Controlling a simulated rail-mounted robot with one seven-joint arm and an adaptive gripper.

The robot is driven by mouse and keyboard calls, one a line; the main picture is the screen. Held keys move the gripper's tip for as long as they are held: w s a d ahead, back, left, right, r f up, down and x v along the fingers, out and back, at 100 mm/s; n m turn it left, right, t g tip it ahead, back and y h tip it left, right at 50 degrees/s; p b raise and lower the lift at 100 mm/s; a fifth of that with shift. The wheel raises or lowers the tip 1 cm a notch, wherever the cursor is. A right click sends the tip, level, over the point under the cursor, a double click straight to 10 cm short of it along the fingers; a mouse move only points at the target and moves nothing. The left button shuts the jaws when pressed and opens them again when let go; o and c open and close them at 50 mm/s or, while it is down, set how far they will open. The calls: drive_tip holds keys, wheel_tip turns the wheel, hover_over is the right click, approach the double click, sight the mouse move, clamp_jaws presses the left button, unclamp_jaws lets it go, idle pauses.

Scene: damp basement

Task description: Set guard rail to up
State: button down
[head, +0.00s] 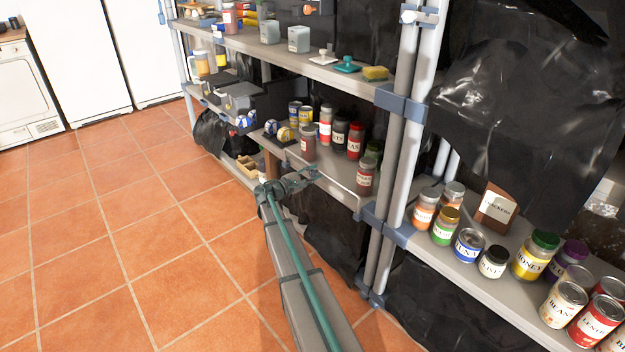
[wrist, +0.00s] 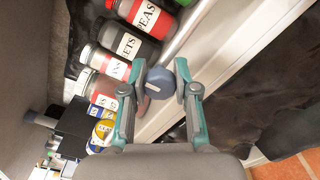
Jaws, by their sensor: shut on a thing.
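The guard rail (head: 341,183) is a thin pale bar along the front edge of the middle shelf, low by the shelf board. In the wrist view the rail (wrist: 196,30) runs up and right from a dark blue round knob (wrist: 160,83) with a pale mark. My gripper (head: 312,174) is at the shelf front. In the wrist view, my gripper (wrist: 160,88) has a fingertip on each side of the knob and is shut on it. The knob is hidden by my gripper in the head view.
Jars stand close behind the rail, among them a brown jar (head: 308,143) and a dark red jar (head: 366,176). In the wrist view, a PEAS jar (wrist: 145,15) is near my fingers. A grey post (head: 388,190) stands to the right. The tiled floor (head: 110,240) is clear.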

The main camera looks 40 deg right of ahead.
drive_tip(key=shift+r, duration=0.3)
drive_tip(key=c, duration=0.8)
unclamp_jaws()
drive_tip(key=shift+c, duration=0.2)
drive_tip(key=shift+a+f, duration=0.1)
drive_tip(key=a, duration=1.1)
drive_tip(key=shift+s+a, duration=0.2)
drive_tip(key=shift+a, duration=0.2)
